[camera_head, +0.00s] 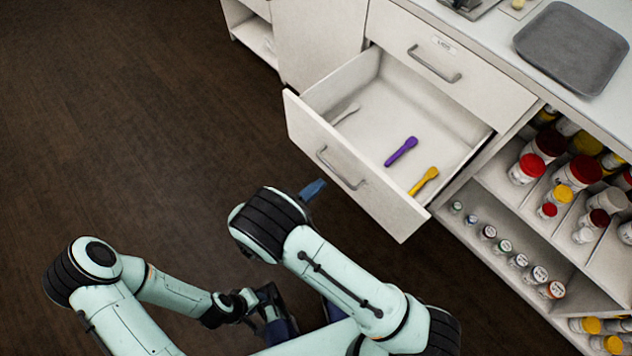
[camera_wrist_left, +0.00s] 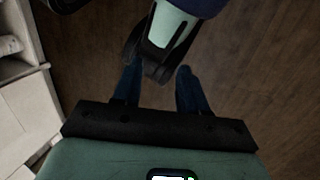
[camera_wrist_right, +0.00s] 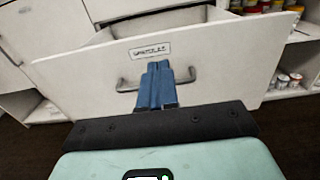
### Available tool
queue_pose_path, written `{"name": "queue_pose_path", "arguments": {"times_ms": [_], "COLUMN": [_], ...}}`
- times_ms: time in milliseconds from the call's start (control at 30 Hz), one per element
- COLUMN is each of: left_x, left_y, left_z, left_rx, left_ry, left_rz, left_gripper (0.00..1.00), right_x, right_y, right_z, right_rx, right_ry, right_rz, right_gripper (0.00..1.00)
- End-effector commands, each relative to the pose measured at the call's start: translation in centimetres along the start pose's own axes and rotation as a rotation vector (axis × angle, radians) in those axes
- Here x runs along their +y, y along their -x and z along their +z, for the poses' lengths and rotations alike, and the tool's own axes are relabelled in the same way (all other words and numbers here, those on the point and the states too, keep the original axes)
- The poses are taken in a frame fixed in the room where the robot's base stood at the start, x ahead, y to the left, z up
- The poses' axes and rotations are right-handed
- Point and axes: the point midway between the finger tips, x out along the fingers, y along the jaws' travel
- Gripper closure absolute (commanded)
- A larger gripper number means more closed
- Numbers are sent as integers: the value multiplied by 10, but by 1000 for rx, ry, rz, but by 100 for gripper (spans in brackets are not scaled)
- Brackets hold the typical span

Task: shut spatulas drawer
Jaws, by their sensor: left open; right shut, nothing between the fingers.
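The spatulas drawer (camera_head: 352,160) is pulled well out of the white cabinet. Inside lie a white spatula (camera_head: 346,113), a purple one (camera_head: 401,151) and a yellow one (camera_head: 424,181). In the right wrist view its front (camera_wrist_right: 90,75) carries a label (camera_wrist_right: 150,51) and a grey bar handle (camera_wrist_right: 128,85). My right gripper (camera_head: 314,188) is shut and empty; its blue fingers (camera_wrist_right: 156,68) show in front of the handle and label. I cannot tell if they touch the front. My left gripper (camera_wrist_left: 160,75) is open and empty, low over the floor away from the drawer.
A closed drawer (camera_head: 450,60) with a handle sits above the open one. A grey tray (camera_head: 573,47) lies on the counter. Open shelves (camera_head: 520,225) at the right hold several jars and small bottles. The dark floor (camera_head: 130,120) at the left is clear.

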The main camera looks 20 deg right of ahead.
Motion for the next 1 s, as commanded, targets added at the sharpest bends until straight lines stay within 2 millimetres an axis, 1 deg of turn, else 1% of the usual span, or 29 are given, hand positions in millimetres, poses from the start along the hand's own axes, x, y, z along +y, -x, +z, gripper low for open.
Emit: {"name": "queue_pose_path", "arguments": {"times_ms": [33,100,300,400,500,600,700,1000], "left_x": [0,-1,-2,-3,-3,-4,-4,-4], "left_y": [-1,-2,-5,-7,-8,-9,-9,-9], "left_z": [-1,-3,-8,-11,-13,-15,-15,-16], "left_rx": [4,8,22,29,36,40,42,42], "left_ry": [0,1,2,3,3,4,4,4], "left_rz": [0,0,-1,-1,-2,-2,-2,-2], "left_gripper": [57,57,57,57,57,57,57,57], "right_x": [-1,-1,-2,-2,-1,-1,-1,-1], "right_y": [-12,-28,-70,-87,-99,-107,-111,-111], "right_z": [0,-1,-1,-1,-2,-1,-1,-1], "right_rx": [-1,1,1,2,2,3,2,2], "right_ry": [0,2,2,1,1,1,0,1], "right_rz": [-5,-6,-6,-6,-4,-3,-2,-2], "right_gripper": [100,100,100,100,100,100,100,100]}}
